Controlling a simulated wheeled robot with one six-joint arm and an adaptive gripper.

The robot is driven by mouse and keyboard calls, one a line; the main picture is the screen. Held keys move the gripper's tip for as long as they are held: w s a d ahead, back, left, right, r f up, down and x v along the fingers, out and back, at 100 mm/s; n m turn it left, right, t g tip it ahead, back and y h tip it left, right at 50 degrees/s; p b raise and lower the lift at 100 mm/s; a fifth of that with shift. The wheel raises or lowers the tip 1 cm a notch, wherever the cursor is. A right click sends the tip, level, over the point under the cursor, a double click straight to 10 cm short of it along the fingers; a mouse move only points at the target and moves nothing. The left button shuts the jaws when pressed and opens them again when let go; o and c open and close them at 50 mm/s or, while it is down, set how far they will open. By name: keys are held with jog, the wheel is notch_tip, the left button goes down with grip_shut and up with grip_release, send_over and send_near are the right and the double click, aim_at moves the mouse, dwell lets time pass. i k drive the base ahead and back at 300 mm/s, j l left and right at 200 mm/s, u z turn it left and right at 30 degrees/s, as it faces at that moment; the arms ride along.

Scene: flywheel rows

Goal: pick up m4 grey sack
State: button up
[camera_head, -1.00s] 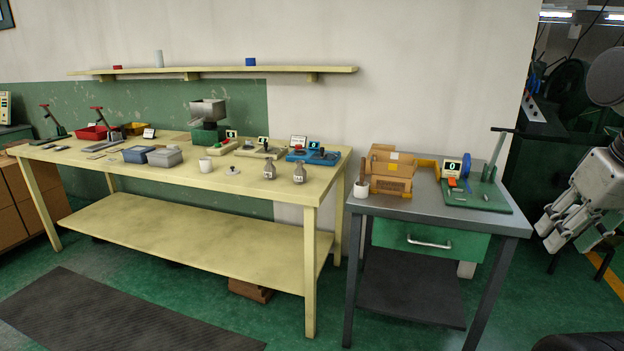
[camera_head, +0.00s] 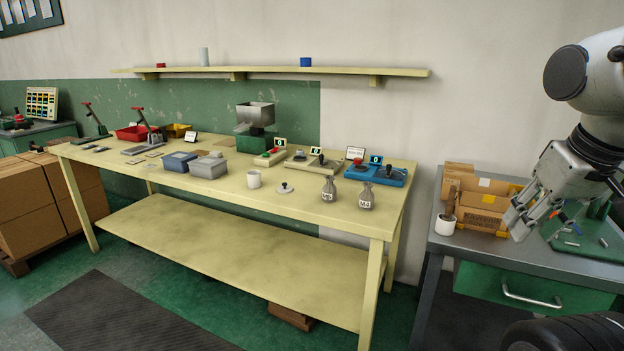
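Two small grey sacks with tied necks stand upright, side by side and a little apart, near the front right edge of the yellow workbench (camera_head: 250,215). The right sack (camera_head: 366,195) has a dark label that seems to read M4. The left sack (camera_head: 328,190) has a similar label, too small to read surely. My gripper (camera_head: 528,222) is at the right of the view, pointing down and left in front of the grey side table, well to the right of the sacks. Its fingers look spread, with nothing seen between them.
A white cup (camera_head: 254,179) and a round lid with a knob (camera_head: 285,188) sit left of the sacks. A blue device (camera_head: 376,173) stands just behind them. The grey side table (camera_head: 470,246) holds cardboard boxes (camera_head: 482,204) and a white pot (camera_head: 445,225).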

aim_at(365, 200)
jog(key=i+j+z, duration=0.15)
jog(key=j, duration=0.2)
jog(key=i+j+z, duration=0.1)
jog(key=i+j, duration=0.15)
jog(key=j, duration=0.15)
jog(key=i+j+z, duration=0.15)
jog(key=j, duration=0.25)
